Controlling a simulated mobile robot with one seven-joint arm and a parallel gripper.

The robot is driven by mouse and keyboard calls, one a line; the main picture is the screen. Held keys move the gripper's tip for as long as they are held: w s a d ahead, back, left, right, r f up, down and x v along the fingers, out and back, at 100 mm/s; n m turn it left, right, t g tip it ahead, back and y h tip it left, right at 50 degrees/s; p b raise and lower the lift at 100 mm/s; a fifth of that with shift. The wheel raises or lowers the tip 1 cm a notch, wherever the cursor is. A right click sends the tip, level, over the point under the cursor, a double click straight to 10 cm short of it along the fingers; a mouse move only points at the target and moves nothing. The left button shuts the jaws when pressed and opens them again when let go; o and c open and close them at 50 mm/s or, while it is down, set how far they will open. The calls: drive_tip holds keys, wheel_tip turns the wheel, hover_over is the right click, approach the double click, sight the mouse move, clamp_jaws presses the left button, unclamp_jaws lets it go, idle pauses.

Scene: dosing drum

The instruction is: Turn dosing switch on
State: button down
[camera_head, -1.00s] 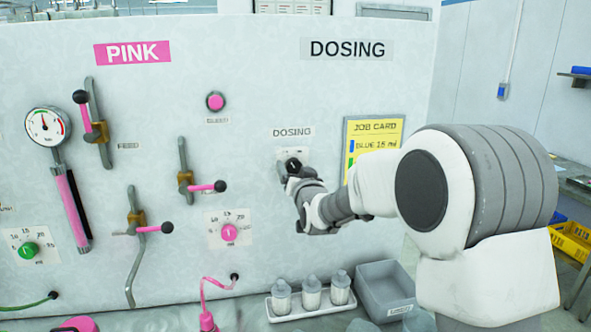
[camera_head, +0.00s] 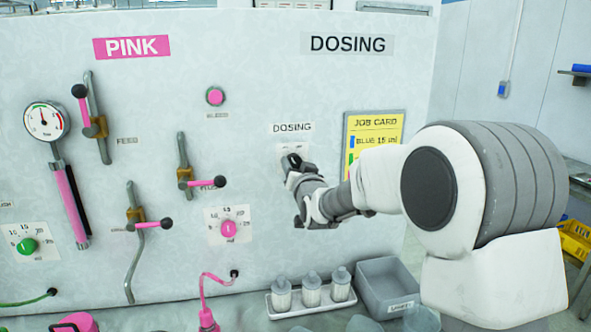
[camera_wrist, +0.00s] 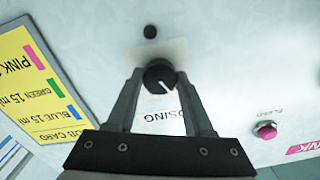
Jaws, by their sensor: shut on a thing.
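The dosing switch is a black round knob with a white pointer line (camera_wrist: 160,77) on a pale plate under the DOSING label (camera_head: 292,128). In the wrist view the pointer line slants across the knob. My gripper (camera_wrist: 158,82) has its two fingers on either side of the knob, shut on it. In the head view my gripper (camera_head: 290,166) is at the switch plate, and the fingers and wrist hide most of the knob. The plate's markings are too small to read.
The yellow job card (camera_head: 374,130) is on the panel right of the switch, partly behind my arm. The pink bleed button (camera_head: 215,96) and pink dial (camera_head: 228,228) are to the left. Below stand several bottles on a white tray (camera_head: 290,312) and a grey bin (camera_head: 388,283).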

drive_tip(key=m+b, duration=0.1)
drive_tip(key=b, duration=0.1)
drive_tip(key=m+b, duration=0.2)
drive_tip(key=b, duration=0.1)
drive_tip(key=shift+f, duration=0.35)
drive_tip(key=m+b, duration=0.3)
drive_tip(key=b, duration=0.1)
drive_tip(key=shift+m+b, duration=0.3)
drive_tip(key=shift+b, duration=0.1)
drive_tip(key=m+b, duration=0.1)
drive_tip(key=b, duration=0.1)
drive_tip(key=m+b, duration=0.2)
drive_tip(key=shift+r+m, duration=0.2)
drive_tip(key=shift+m, duration=0.1)
drive_tip(key=shift+r+m+b, duration=0.1)
drive_tip(key=shift+m+b, duration=0.4)
drive_tip(key=shift+b, duration=0.1)
drive_tip(key=shift+r, duration=0.1)
drive_tip(key=shift+c, duration=1.4)
unclamp_jaws()
drive_tip(key=shift+s, duration=0.2)
